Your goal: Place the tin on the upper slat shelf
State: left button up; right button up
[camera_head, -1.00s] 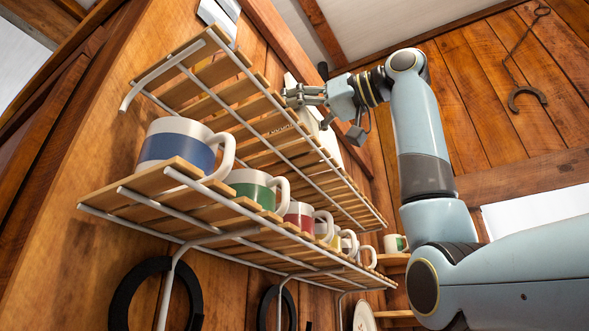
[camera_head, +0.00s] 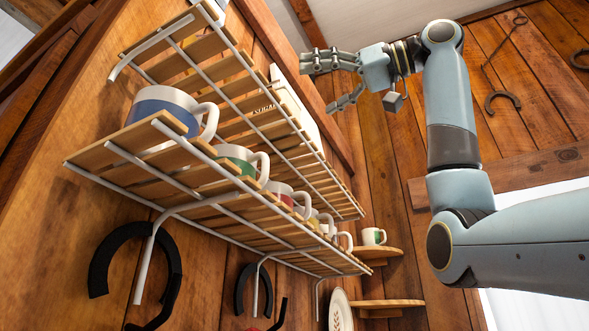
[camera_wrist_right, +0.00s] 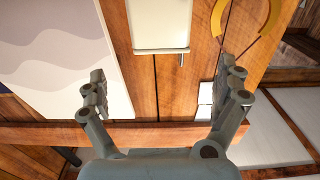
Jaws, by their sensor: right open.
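A pale tin (camera_head: 297,108) with dark lettering stands on the upper slat shelf (camera_head: 200,47), partly hidden behind the slats and wires. A pale box-like thing that looks like the tin also shows at the top of the right wrist view (camera_wrist_right: 160,24). My right gripper (camera_head: 318,84) is open, above and right of the tin in the head view, with a visible gap. In the right wrist view the fingers (camera_wrist_right: 165,78) are spread wide, with nothing between the tips. My left gripper is out of view.
Several mugs, among them a blue-banded one (camera_head: 165,103) and a green-banded one (camera_head: 235,158), line the lower slat shelf (camera_head: 185,178). Dark horseshoes (camera_head: 100,258) hang below. Another mug (camera_head: 374,236) stands on a small corner shelf (camera_head: 375,254). A wavy-patterned panel (camera_wrist_right: 60,55) is at left in the wrist view.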

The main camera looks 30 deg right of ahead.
jog(key=v, duration=0.2)
jog(key=shift+s+d, duration=0.2)
jog(key=shift+s, duration=0.05)
dwell(0.5)
